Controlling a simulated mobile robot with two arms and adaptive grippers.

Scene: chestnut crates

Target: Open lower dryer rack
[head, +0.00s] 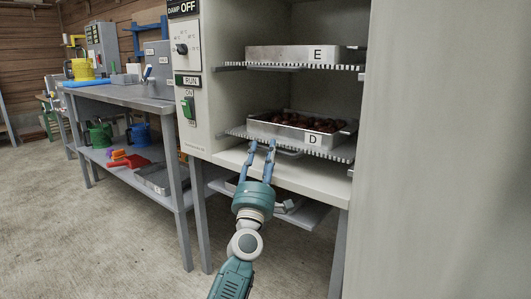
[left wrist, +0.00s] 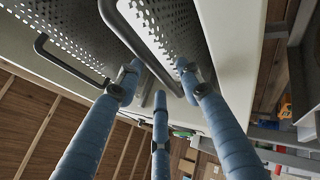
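The lower dryer rack (head: 235,131) is a perforated metal shelf with a toothed front edge, bearing a tray labelled D (head: 314,140) of dark brown chestnuts. In the left wrist view its perforated underside (left wrist: 165,22) and dark bar handle (left wrist: 122,30) show close up. My left gripper (head: 262,147) is just in front of the rack's left front edge. Its fingers (left wrist: 160,78) are spread, with the handle bar running between them; I cannot tell whether they touch it. My right gripper is out of view.
The upper rack (head: 232,65) bears a tray labelled E (head: 317,55); its handle (left wrist: 70,62) shows in the wrist view. The control panel (head: 187,85) stands left of the opening. A grey workbench (head: 130,96) is at the left. The floor (head: 110,240) in front is clear.

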